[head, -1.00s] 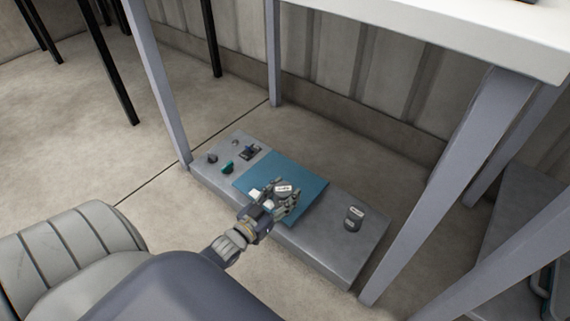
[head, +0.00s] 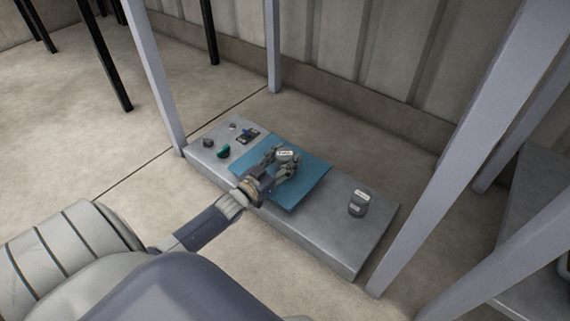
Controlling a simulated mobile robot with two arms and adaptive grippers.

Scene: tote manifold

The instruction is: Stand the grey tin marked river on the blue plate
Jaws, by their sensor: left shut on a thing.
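The blue plate (head: 311,184) lies flat on a low grey slab under a table frame. My left gripper (head: 286,166) is over the plate, shut on a small grey tin (head: 285,155) with a white label; the lettering is too small to read surely. I cannot tell whether the tin's base touches the plate, because the fingers hide it. A second grey tin (head: 359,203) with a white label stands on the slab to the right of the plate; its label is not legible. My right gripper is not in view.
On the slab's left end are a dark knob (head: 208,142), a green knob (head: 223,151) and a dark switch with a blue part (head: 248,136). Lilac-grey table legs (head: 157,80) stand around the slab. The slab's right part is clear besides the second tin.

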